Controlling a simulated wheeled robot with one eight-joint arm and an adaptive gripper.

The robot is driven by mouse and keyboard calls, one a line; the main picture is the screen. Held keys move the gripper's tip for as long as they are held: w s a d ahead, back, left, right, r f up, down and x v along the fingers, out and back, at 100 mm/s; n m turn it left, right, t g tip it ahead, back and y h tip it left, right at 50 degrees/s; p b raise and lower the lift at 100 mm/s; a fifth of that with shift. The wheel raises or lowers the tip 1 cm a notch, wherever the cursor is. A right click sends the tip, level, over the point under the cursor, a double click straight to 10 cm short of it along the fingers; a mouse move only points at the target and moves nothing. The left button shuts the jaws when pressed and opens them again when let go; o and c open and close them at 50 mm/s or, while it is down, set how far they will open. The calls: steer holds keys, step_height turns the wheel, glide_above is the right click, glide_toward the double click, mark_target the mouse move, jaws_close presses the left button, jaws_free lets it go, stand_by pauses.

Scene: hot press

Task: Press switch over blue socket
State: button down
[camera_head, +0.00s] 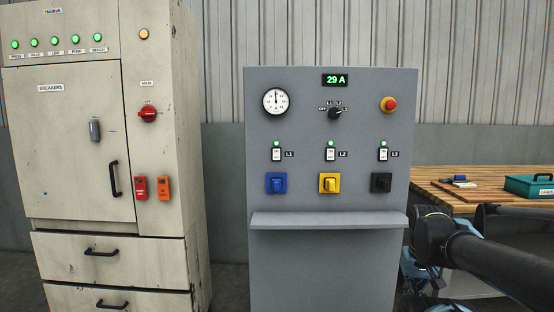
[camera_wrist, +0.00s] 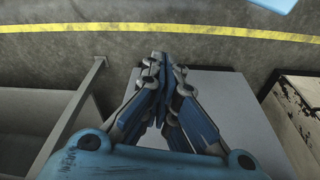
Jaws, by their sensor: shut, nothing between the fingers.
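The blue socket (camera_head: 276,183) is at the left of the lower row on a grey panel (camera_head: 330,100) in the head view. The white switch (camera_head: 276,154) labelled L1 sits directly above it, with a lit green lamp (camera_head: 276,143) over the switch. My gripper (camera_wrist: 162,62) is shut and empty in the wrist view, pointing away over the floor and a grey surface. In the head view my arm is at the lower right, to the right of the panel, well apart from the switch. The fingertips cannot be made out there.
Switches L2 (camera_head: 330,154) and L3 (camera_head: 383,154) stand above yellow (camera_head: 329,183) and black (camera_head: 381,182) sockets. A shelf (camera_head: 328,219) juts out below the sockets. A beige cabinet (camera_head: 75,150) stands left. A wooden table (camera_head: 440,189) with a green box (camera_head: 530,187) is right.

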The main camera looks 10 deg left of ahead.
steer(key=w+a+r+n+t, duration=0.1)
steer(key=w+a+r+n, duration=0.65)
steer(key=r+n, duration=0.3)
steer(key=w+a+r+n+t, duration=0.2)
steer(key=w+a+r+n, duration=0.6)
steer(key=r, duration=0.4)
steer(key=w+a+r+n, duration=0.1)
steer(key=a+r+n, duration=0.4)
steer(key=a, duration=0.4)
steer(key=w+a+r+n+t+y, duration=0.1)
steer(key=w+a+r+n, duration=0.1)
steer(key=a+r+n, duration=0.4)
steer(key=w+a+r+n+t, duration=0.1)
steer(key=a+r+n, duration=0.5)
steer(key=a+n, duration=0.3)
steer(key=a, duration=0.4)
steer(key=shift+w+y, duration=0.3)
steer(key=shift+y, duration=0.1)
